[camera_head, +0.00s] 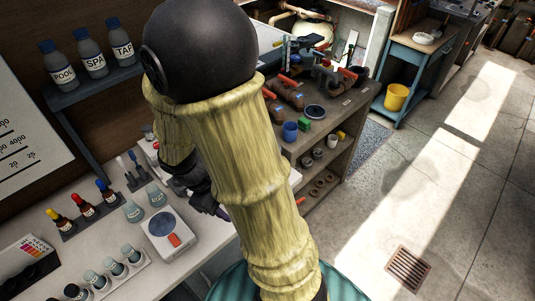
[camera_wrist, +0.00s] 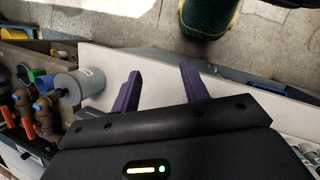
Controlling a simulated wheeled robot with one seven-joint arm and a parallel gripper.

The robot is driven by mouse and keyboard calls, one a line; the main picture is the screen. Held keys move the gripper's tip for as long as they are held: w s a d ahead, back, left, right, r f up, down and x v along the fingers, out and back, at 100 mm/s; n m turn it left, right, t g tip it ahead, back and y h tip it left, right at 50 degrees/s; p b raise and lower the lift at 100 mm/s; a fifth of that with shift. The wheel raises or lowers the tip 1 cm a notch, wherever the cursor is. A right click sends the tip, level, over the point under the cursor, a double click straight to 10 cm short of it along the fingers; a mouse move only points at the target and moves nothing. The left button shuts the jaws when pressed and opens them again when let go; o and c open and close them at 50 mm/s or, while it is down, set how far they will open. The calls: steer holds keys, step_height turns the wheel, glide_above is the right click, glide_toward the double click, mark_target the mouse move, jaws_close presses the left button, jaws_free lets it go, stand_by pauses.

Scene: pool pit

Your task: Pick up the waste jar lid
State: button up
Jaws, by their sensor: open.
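My gripper (camera_wrist: 160,72) is open in the wrist view, with two purple fingers apart and nothing between them. A grey cylindrical jar with a pale label (camera_wrist: 90,73) stands on the white counter, left of the fingers and apart from them. What looks like its lid (camera_wrist: 68,88), a grey disc with a dark knob, is at the jar's left end. In the head view my gripper (camera_head: 217,209) is mostly hidden by my arm, low over the counter. The jar and its lid cannot be made out there.
The white counter (camera_head: 115,235) holds a scale (camera_head: 168,235), dropper bottles (camera_head: 82,204) and several small vials. Labelled bottles (camera_head: 92,62) stand on a wall shelf. A brown shelf unit (camera_head: 335,125) with pipe fittings stands beyond my arm. Open floor lies right.

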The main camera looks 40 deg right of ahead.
steer(key=w+d+f+n+g+h+b, duration=0.1)
steer(key=w+d+f+n+h+b, duration=0.2)
steer(key=w+d+f+n+h, duration=0.45)
steer(key=w+n+t+h+b, duration=0.2)
steer(key=w+n+t+h, duration=0.3)
steer(key=w+n+h, duration=0.1)
steer(key=shift+w+r, duration=0.35)
steer(key=d+p, duration=0.4)
steer(key=d, duration=0.8)
steer(key=shift+w+f, duration=0.3)
steer(key=shift+w, duration=0.1)
steer(key=shift+d, duration=0.1)
